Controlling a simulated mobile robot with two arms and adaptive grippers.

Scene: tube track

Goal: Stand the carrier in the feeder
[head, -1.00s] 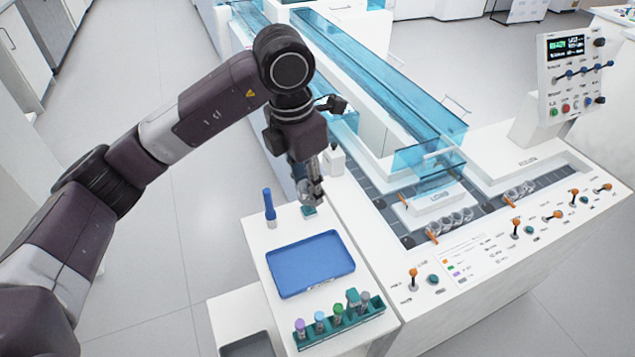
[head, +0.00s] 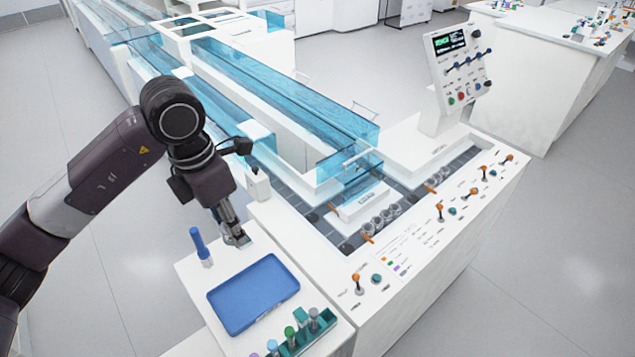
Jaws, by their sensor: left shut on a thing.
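My left gripper (head: 234,232) is shut, low over the back of the white side table, behind the blue tray and right of the blue pen-like stick. It is shut on a small clear-grey thing, seemingly the carrier (head: 242,240), mostly hidden by the fingers. I cannot tell whether it touches the table. Several clear carriers (head: 381,216) stand in a row in a dark track lane of the white machine, to the right. The feeder is not clearly marked; the dark lane (head: 318,215) runs beside a white block. My right gripper is not in view.
The blue tray (head: 253,293) is empty. A green rack (head: 308,333) holds several capped tubes at the front. The blue stick (head: 200,246) stands upright. Blue clear covers (head: 290,95) rise over the machine's back. Orange-tipped levers (head: 440,212) line its front panel.

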